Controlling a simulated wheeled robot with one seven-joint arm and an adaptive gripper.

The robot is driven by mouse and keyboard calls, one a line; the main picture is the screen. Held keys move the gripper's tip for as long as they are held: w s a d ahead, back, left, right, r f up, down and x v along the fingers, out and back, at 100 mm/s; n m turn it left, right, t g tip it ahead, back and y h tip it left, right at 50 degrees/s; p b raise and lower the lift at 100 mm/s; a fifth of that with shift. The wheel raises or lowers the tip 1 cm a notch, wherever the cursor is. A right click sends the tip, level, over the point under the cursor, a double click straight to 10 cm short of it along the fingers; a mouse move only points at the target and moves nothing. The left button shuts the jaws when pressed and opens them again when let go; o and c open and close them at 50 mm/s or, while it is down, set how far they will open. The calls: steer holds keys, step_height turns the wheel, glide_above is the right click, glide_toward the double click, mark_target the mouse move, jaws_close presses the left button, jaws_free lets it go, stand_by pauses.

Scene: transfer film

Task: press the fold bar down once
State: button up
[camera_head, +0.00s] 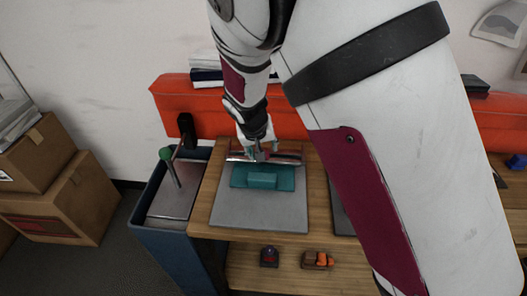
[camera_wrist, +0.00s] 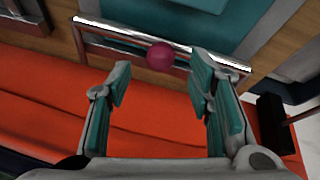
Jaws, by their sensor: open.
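The fold bar (camera_head: 290,158) is a shiny metal rail at the back of a teal press block (camera_head: 240,182) on the bench. In the wrist view the bar (camera_wrist: 110,33) runs across the upper part, with a magenta ball (camera_wrist: 160,56) at its middle. My gripper (camera_head: 257,147) is over the back of the press, right at the bar. In the wrist view my gripper (camera_wrist: 160,78) is open, with its teal-padded fingertips on either side of the ball and nothing held. I cannot tell whether the fingers touch the bar.
A grey plate (camera_head: 232,212) lies under the press on the wooden bench. An orange padded block (camera_head: 180,103) runs behind it. A blue bin (camera_head: 155,232) with a green-knobbed lever (camera_head: 166,155) stands at the left. Small toys (camera_head: 318,260) lie on the lower shelf.

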steer(key=d+v, duration=0.1)
steer(key=v, duration=0.7)
steer(key=shift+a+r, duration=0.25)
steer(key=shift+a, duration=0.3)
steer(key=shift+s, duration=0.15)
steer(key=s+d+r+m+y, duration=0.1)
steer(key=s+d+r, duration=0.3)
steer(key=d+r, duration=0.3)
steer(key=s+d+r+m, duration=0.1)
steer(key=s+d+r, duration=0.4)
steer(key=d, duration=0.3)
steer(key=s+d+r, duration=0.2)
steer(key=s+d, duration=0.2)
steer(key=s, duration=0.4)
steer(key=s+d+r, duration=0.2)
steer(key=s+d, duration=0.2)
steer(key=s, duration=0.4)
steer(key=shift+s+d+r, duration=0.25)
steer(key=shift+s+d, duration=0.05)
steer(key=shift+s, duration=0.05)
